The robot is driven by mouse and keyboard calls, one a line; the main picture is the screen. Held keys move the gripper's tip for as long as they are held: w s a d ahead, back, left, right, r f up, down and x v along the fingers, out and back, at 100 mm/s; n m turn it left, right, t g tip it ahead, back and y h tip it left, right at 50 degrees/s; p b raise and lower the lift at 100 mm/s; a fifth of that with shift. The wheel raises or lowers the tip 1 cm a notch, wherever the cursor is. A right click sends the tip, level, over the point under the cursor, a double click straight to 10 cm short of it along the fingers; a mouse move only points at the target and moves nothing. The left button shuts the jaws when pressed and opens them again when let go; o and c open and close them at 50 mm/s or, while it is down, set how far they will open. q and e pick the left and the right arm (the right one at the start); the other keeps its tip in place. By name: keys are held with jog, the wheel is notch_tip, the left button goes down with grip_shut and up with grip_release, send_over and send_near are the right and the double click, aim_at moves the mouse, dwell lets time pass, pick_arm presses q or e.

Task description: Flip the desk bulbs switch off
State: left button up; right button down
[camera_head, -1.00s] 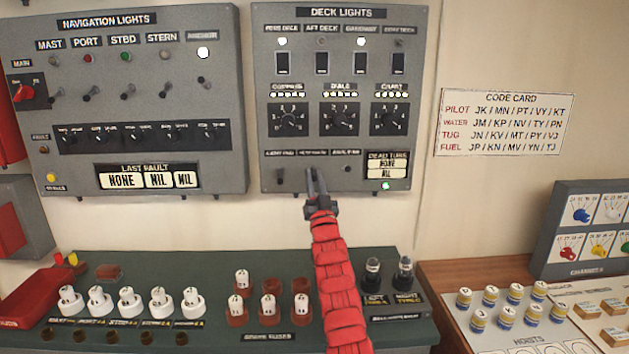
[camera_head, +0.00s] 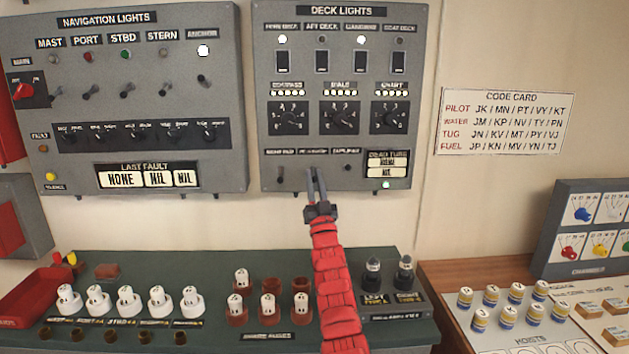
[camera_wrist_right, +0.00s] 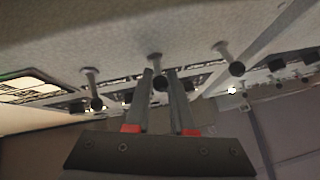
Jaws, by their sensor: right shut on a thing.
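The grey DECK LIGHTS panel (camera_head: 425,100) hangs on the wall. Along its bottom is a row of three small toggle switches: left (camera_head: 280,175), middle and right (camera_head: 347,168). Their labels are too small to read, so I cannot tell which one is the desk bulbs. My right gripper (camera_head: 316,178) reaches up to the row from below, over the middle switch. In the right wrist view the middle toggle (camera_wrist_right: 157,80) stands between the two fingers, which are shut on it. The neighbouring toggles (camera_wrist_right: 95,101) and (camera_wrist_right: 236,67) are clear of the fingers. My left gripper is out of view.
The NAVIGATION LIGHTS panel (camera_head: 215,100) hangs to the left. Below is a green desk (camera_head: 220,265) with several white and brown fuses. A code card (camera_head: 500,122) hangs to the right.

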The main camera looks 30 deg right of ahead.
jog(key=c, duration=0.8)
grip_release()
jog(key=shift+w+f, duration=0.15)
jog(key=shift+o, duration=0.2)
jog(key=shift+s+f, duration=0.2)
jog(key=shift+s, duration=0.1)
jog(key=b+v, duration=0.2)
jog(key=v, duration=0.9)
jog(key=shift+s+b, duration=0.2)
jog(key=shift+b, duration=0.2)
jog(key=shift+a, duration=0.15)
